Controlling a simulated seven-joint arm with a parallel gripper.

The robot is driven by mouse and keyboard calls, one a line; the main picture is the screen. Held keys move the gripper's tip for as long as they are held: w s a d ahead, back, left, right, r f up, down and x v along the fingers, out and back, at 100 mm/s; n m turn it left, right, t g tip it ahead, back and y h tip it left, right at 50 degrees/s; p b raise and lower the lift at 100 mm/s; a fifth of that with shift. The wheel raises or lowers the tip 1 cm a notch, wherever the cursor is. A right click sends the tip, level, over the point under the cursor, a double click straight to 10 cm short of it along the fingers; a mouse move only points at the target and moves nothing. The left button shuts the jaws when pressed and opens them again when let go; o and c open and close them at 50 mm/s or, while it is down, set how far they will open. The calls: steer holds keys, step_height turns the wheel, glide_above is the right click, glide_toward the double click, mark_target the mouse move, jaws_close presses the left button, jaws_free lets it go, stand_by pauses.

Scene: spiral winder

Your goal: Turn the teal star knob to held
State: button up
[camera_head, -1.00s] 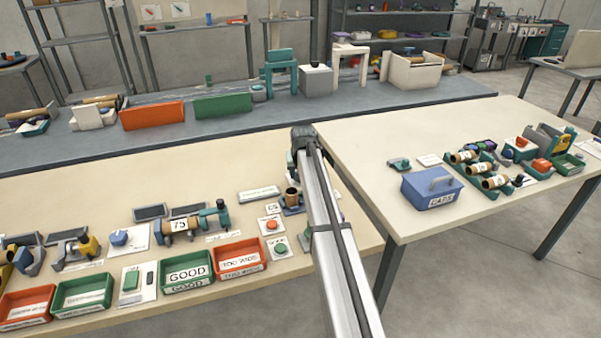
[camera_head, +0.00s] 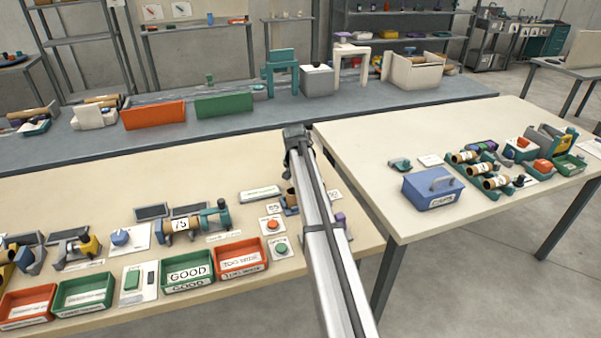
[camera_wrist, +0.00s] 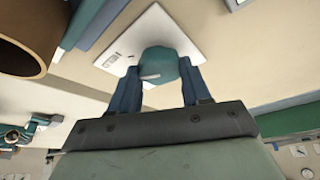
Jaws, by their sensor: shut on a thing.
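In the wrist view the teal knob (camera_wrist: 160,62) stands on a white plate (camera_wrist: 172,28) with dark lettering that reads like HELD, partly turned away. My gripper (camera_wrist: 160,80) has its two dark blue fingers on either side of the knob, shut on it. A short pale mark shows on the knob's near face. The knob's underside and the exact finger contact are hard to see. In the head view my own arm covers the knob and the gripper.
A brown tube (camera_wrist: 22,38) with a blue holder is close at the wrist view's upper left. It also shows beside my arm in the head view (camera_head: 291,198). Red button (camera_head: 273,224) and green button (camera_head: 281,249) boxes stand left of my arm. Bins line the front edge.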

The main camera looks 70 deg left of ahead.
steer(key=o, duration=1.1)
steer(key=shift+c, duration=0.2)
steer(key=shift+r, duration=0.1)
steer(key=v, duration=1.3)
steer(key=shift+r, duration=0.35)
steer(key=shift+d, duration=0.1)
